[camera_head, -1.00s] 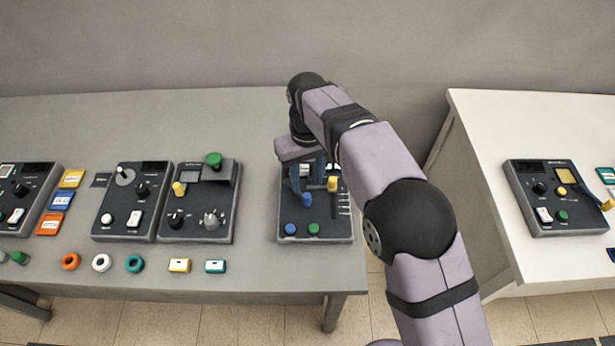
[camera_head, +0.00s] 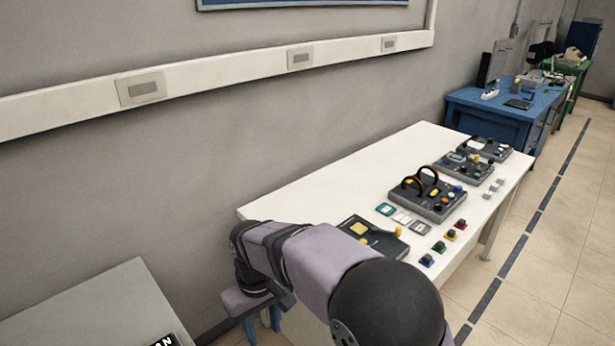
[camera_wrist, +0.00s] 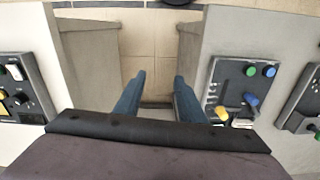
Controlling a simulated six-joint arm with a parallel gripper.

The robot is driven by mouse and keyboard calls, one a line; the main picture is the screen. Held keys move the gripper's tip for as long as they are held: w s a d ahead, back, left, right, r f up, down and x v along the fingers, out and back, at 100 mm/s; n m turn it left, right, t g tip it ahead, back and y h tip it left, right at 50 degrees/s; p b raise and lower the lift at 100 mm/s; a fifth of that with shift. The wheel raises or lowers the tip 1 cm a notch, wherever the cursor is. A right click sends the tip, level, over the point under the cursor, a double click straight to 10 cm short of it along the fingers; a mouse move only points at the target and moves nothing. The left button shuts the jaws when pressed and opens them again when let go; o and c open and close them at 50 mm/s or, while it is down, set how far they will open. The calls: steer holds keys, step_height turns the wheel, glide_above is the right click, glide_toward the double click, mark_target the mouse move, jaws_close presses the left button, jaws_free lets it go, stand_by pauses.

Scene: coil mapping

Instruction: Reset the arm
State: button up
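My gripper (camera_head: 262,318) hangs low at the left of the white table in the head view, over the gap between the two tables. In the wrist view its two blue fingers (camera_wrist: 157,88) stand apart with only floor and table sides between them. It is open and empty. My arm runs from the gripper to the lower right and covers the near corner of the white table (camera_head: 330,190).
The white table bears several control panels, one of them the near panel (camera_head: 372,236) beside my arm. The grey table (camera_head: 85,295) is at lower left. In the wrist view, a panel with blue and green knobs (camera_wrist: 237,85) lies right of the fingers.

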steer(key=s+d+m, duration=0.3)
steer(key=d+m, duration=0.1)
steer(key=d, duration=1.1)
steer(key=s+d+f+m, duration=0.3)
steer(key=s+d, duration=0.7)
steer(key=d, duration=0.1)
steer(key=shift+m, duration=0.4)
